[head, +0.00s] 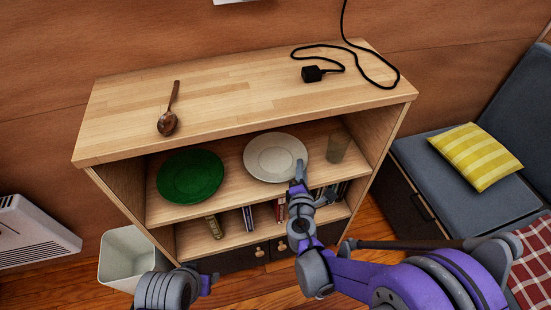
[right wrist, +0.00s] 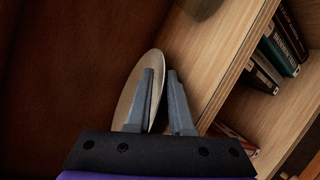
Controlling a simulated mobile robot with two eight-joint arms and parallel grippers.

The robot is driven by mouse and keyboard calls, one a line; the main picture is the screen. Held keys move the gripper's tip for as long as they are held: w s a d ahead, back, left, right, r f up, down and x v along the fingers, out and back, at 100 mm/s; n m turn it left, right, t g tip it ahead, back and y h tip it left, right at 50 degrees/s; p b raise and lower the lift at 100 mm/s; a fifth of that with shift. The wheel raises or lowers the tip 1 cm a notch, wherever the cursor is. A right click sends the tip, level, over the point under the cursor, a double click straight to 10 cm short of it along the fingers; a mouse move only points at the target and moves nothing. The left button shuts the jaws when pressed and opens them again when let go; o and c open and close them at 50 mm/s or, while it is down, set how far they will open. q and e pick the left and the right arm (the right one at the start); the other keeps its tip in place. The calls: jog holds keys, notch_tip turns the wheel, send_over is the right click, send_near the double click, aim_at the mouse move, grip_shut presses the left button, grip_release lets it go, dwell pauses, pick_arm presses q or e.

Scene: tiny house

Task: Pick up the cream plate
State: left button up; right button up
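The cream plate (head: 270,155) lies on the upper inner shelf of the wooden cabinet, right of a green plate (head: 190,175). My right gripper (head: 298,172) is at the cream plate's front right rim. In the right wrist view its two fingers (right wrist: 161,95) stand apart, with one finger in front of the cream plate (right wrist: 127,100) and the plate's edge showing in the gap between them. I cannot tell whether they touch it. My left gripper (head: 208,283) is low at the front, away from the plates; its fingers are not clear.
A glass (head: 337,148) stands close to the right of the cream plate. The cabinet top (head: 230,95) overhangs the shelf and carries a spoon (head: 168,122) and a black plug with cable (head: 313,74). Books (right wrist: 283,50) stand on the shelf below. A bin (head: 125,262) is at lower left.

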grip_shut()
dwell(1.3)
